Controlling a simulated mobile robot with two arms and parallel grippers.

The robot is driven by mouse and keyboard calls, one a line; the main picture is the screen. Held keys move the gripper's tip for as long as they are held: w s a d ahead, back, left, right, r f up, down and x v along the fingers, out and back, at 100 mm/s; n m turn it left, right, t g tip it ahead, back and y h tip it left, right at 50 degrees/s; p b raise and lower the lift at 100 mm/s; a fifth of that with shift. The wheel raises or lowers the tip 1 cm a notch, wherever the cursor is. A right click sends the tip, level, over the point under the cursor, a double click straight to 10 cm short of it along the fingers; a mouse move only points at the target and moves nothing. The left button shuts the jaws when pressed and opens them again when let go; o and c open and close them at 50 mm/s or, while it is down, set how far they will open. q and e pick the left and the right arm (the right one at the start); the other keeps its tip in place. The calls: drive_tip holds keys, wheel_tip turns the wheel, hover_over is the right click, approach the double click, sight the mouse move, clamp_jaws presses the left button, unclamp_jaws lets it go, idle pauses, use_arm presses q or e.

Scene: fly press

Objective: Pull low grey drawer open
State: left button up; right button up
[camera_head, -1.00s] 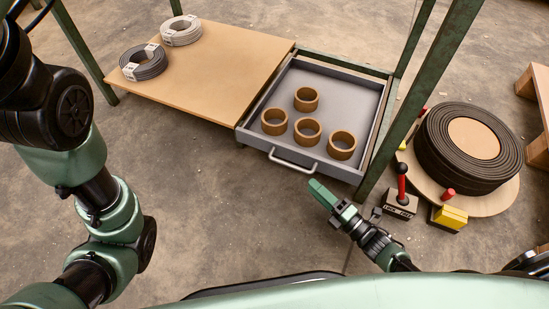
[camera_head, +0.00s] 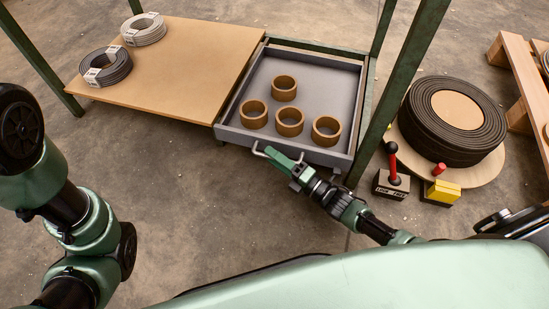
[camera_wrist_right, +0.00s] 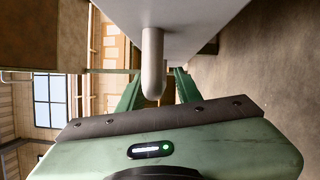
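The low grey drawer (camera_head: 330,91) sits under the green frame, its inside visible from above. Several brown rings (camera_head: 289,121) stand in it. Its bar handle (camera_head: 258,149) is on the near front wall, and my right gripper (camera_head: 272,154) is at it, covering part of the bar. In the right wrist view the pale handle (camera_wrist_right: 153,66) shows between the two green fingers of my right gripper (camera_wrist_right: 157,88), with gaps on both sides. The fingers look open around it. My left arm is at the left edge; its gripper is out of view.
A brown board (camera_head: 185,65) left of the drawer carries two cable coils (camera_head: 106,67). A green post (camera_head: 398,90) stands right of the drawer. Floor before the board is clear.

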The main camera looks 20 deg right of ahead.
clamp_jaws()
idle(1.4)
